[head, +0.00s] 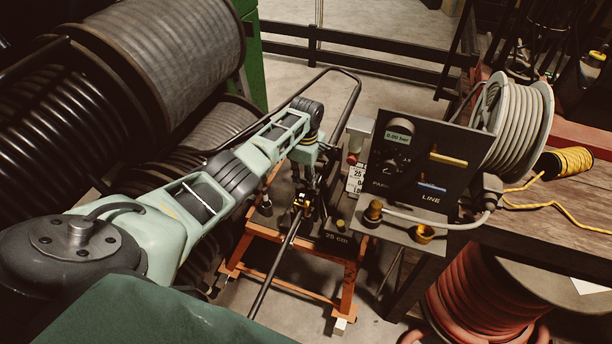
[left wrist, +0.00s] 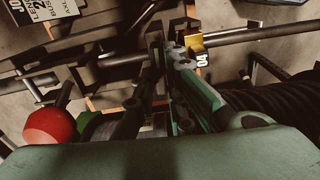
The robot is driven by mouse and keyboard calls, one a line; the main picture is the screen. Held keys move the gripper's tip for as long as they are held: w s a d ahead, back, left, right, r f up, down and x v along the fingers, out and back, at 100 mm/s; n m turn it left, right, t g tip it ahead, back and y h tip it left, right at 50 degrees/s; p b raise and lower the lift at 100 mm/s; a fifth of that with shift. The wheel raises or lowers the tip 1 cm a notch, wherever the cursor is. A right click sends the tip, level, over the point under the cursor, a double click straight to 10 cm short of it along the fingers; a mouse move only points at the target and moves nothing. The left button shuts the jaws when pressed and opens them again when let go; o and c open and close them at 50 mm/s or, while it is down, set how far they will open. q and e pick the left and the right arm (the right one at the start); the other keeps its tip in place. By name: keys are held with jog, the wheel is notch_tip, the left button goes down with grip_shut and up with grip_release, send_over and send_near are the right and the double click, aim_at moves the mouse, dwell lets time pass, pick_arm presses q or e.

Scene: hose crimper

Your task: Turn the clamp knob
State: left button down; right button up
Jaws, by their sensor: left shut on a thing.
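My left gripper (head: 303,192) reaches down to the crimper bench from the left. In the left wrist view its fingers (left wrist: 178,50) are shut on a small dark part that looks like the clamp knob; the fingers hide most of it. A yellow block (left wrist: 195,42) sits right beside the fingertips, and a dark hose (left wrist: 245,34) runs past it. In the head view the hose (head: 275,264) slopes down to the lower left from the clamp. A red ball knob (left wrist: 50,122) stands apart from the fingers. My right gripper is not in view.
A dark control panel (head: 420,165) with a gauge stands right of the clamp, above a grey plate (head: 398,228) with brass fittings. The orange frame (head: 350,290) carries the crimper. Large hose reels (head: 190,55) crowd the left. A workbench (head: 560,205) with a grey hose reel is at right.

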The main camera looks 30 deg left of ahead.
pick_arm(q)
jog(key=m, duration=0.4)
jog(key=shift+w+p, duration=0.15)
jog(key=shift+p, duration=0.15)
jog(key=m, duration=0.3)
jog(key=shift+w+m, duration=0.1)
jog(key=shift+m, duration=0.3)
jog(key=m, duration=0.7)
jog(key=shift+w+d, duration=0.15)
jog(key=shift+d, duration=0.05)
jog(key=m, duration=0.3)
jog(key=shift+d+r+m, duration=0.1)
jog(key=shift+m, duration=0.3)
jog(key=m, duration=0.3)
jog(key=shift+m, duration=0.3)
jog(key=m, duration=0.6)
jog(key=shift+d+m, duration=0.25)
jog(key=shift+m, duration=0.05)
jog(key=c, duration=1.8)
grip_release()
